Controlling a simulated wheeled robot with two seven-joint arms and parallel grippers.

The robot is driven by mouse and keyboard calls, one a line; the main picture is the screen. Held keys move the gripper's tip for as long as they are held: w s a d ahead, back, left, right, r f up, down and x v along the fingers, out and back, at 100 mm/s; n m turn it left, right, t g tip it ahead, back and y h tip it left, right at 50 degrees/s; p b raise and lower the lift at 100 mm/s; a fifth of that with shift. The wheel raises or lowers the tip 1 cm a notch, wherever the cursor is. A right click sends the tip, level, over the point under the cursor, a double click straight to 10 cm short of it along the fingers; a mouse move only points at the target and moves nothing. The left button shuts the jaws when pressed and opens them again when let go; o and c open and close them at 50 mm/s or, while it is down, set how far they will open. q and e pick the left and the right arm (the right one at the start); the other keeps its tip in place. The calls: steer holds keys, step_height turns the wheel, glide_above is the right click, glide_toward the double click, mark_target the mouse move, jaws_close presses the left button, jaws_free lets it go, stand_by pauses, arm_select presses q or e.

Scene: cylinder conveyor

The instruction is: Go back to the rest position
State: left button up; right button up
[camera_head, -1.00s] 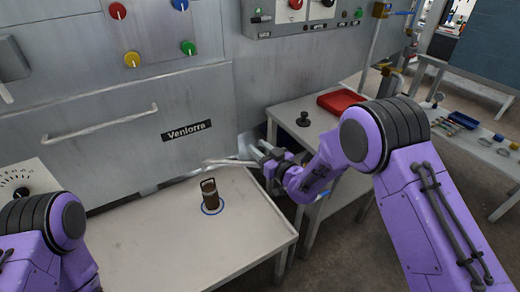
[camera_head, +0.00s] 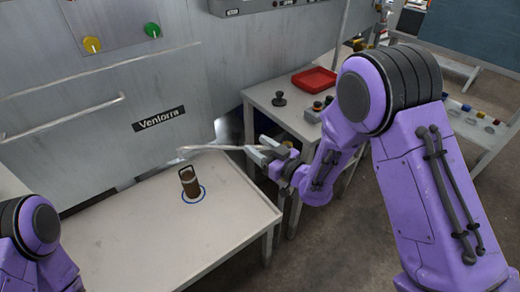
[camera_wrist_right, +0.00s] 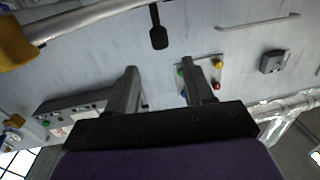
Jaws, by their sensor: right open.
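My right gripper (camera_head: 264,154) is held in the air at the right of the front table, near the machine wall. In the right wrist view its two fingers (camera_wrist_right: 163,85) stand apart with nothing between them. A brown cylinder (camera_head: 190,183) with a handle-like loop on top stands upright on the table (camera_head: 130,235), inside a blue ring mark. The right gripper is apart from it, to its right. My left arm shows at the lower left, but its gripper is out of the frame.
A grey machine wall with a Venlorra label (camera_head: 159,118) and a long handle (camera_head: 65,118) stands behind the table. A side table at the right holds a red tray (camera_head: 314,79) and a black knob (camera_head: 279,98). A gap of floor lies between the tables.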

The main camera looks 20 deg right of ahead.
steer(key=shift+s, duration=0.1)
stand_by(0.3)
steer(key=s+d+f+m+g+h, duration=0.35)
steer(key=s+f+m, duration=0.2)
steer(key=f, duration=0.35)
steer(key=s+d+f+m+g+h, duration=0.2)
steer(key=s+d+f+m+h, duration=0.25)
steer(key=s+f, duration=0.35)
steer(key=s+d+f+m+g+h, duration=0.1)
steer(key=s+f+g, duration=0.3)
steer(key=s, duration=0.7)
steer(key=s+d+f+g+h, duration=0.2)
steer(key=s+d+f+g, duration=0.1)
steer(key=s+f, duration=0.4)
steer(key=s, duration=0.3)
steer(key=shift+s+f+m+g, duration=0.2)
steer(key=shift+s+m+g, duration=0.15)
steer(key=shift+m, duration=0.05)
